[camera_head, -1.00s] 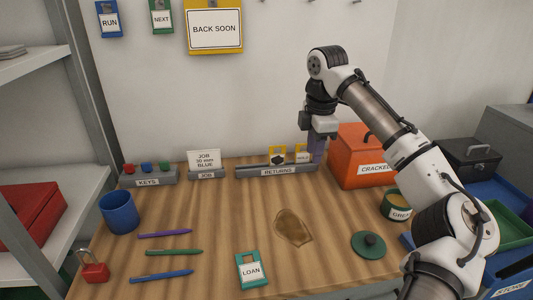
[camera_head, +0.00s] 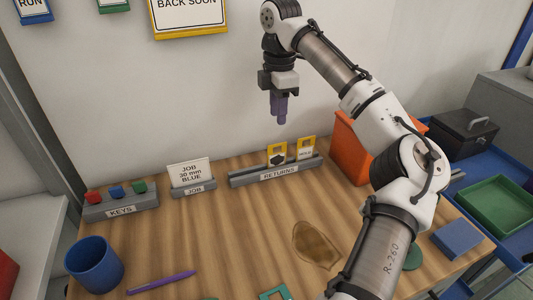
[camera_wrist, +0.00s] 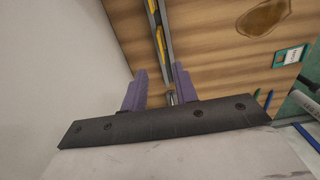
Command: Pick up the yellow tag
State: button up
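Two yellow-framed tags stand in the grey RETURNS rack (camera_head: 280,174) at the back of the table. The left yellow tag (camera_head: 277,155) bears a dark patch; the right yellow tag (camera_head: 306,148) has a white label with small print. In the wrist view, yellow edges (camera_wrist: 160,42) show in the rack beyond the fingers. My gripper (camera_head: 281,119) hangs fingers-down above the rack, apart from the tags. Its purple fingers are spread with nothing between them in the wrist view (camera_wrist: 160,72). A larger yellow BACK SOON sign (camera_head: 189,18) is on the wall.
The KEYS rack (camera_head: 121,207) and JOB card (camera_head: 189,173) stand left of the RETURNS rack. An orange box (camera_head: 350,149) stands close on its right. The wall is behind. A brown stain (camera_head: 316,246), blue mug (camera_head: 94,264) and purple pen (camera_head: 161,282) are nearer the front.

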send_over(277, 154)
jog(key=f, duration=0.8)
jog(key=shift+w+f, duration=0.15)
jog(key=shift+w, duration=0.05)
jog(key=shift+s+f+p, duration=0.1)
jog(key=shift+f+p, duration=0.85)
jog(key=shift+f, duration=1.8)
grip_shut()
